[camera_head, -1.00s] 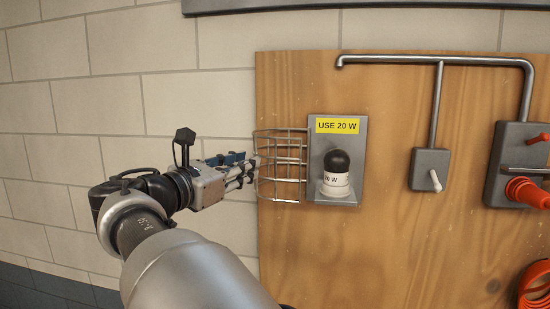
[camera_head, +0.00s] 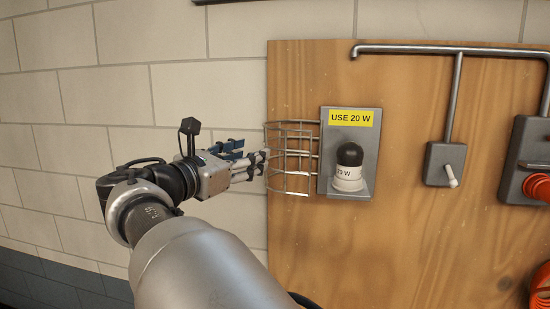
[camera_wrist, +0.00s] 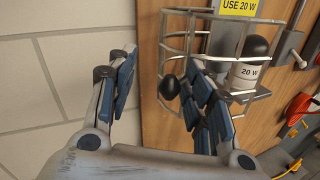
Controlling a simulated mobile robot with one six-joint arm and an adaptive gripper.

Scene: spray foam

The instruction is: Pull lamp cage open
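The wire lamp cage (camera_head: 291,160) stands swung out to the left of the grey lamp plate (camera_head: 327,170), joined near the plate's left edge. The lamp (camera_head: 349,168), with a black top and white "20 W" base, is uncovered on the plate. My gripper (camera_head: 256,157) is at the cage's outer left side. In the wrist view my gripper (camera_wrist: 160,74) has its blue-padded fingers spread apart. The cage's black knob (camera_wrist: 170,87) shows between them, nearer the right finger. Whether that finger touches the cage (camera_wrist: 172,45) is unclear.
A yellow "USE 20 W" label (camera_head: 351,118) is above the lamp. A switch box (camera_head: 447,165) with a white lever and a pipe (camera_head: 455,90) are to the right on the wooden board (camera_head: 400,240). The block wall (camera_head: 120,80) left of the cage is bare.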

